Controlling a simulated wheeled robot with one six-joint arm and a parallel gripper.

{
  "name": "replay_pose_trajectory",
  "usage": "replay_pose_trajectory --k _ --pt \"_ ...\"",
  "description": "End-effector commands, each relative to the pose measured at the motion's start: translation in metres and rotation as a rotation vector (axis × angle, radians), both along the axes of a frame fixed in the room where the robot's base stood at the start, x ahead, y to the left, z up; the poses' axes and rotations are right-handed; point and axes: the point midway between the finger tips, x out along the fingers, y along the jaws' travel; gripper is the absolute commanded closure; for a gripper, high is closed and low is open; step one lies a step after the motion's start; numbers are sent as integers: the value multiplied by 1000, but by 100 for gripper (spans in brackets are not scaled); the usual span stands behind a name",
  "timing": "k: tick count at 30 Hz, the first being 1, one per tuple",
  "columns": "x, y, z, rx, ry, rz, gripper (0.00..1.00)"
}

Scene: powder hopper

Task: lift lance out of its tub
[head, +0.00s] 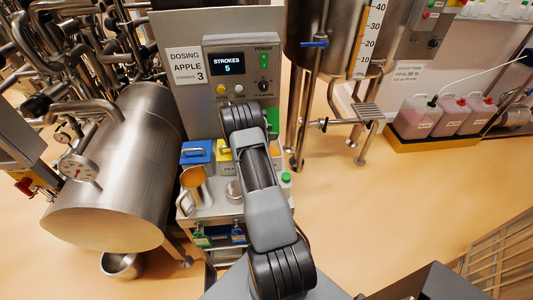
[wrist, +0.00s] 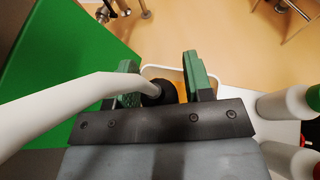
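In the wrist view a white hose (wrist: 50,112) runs in from the left and ends at a black, rounded lance head (wrist: 159,92). My gripper (wrist: 163,78) has its green-padded fingers on either side of this head. The fingers stand apart, with a gap showing at the right finger; contact at the left cannot be told. A pale rim (wrist: 150,69) with an orange-yellow area inside shows beyond the head, perhaps its tub. The lance's lower part is hidden. In the head view my arm hides the gripper and lance.
A large green surface (wrist: 70,60) lies left of the fingers; white bottles (wrist: 285,103) stand close on the right. In the head view, a blue tub (head: 197,154), a yellow tub (head: 223,156) and a metal jug (head: 194,186) stand beside my arm, below the dosing panel (head: 238,75).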

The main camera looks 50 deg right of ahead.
Motion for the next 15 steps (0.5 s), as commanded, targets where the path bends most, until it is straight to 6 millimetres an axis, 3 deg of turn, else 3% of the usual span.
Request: replay_pose_trajectory --k 15 --pt "0 0 0 0 0 0 100"
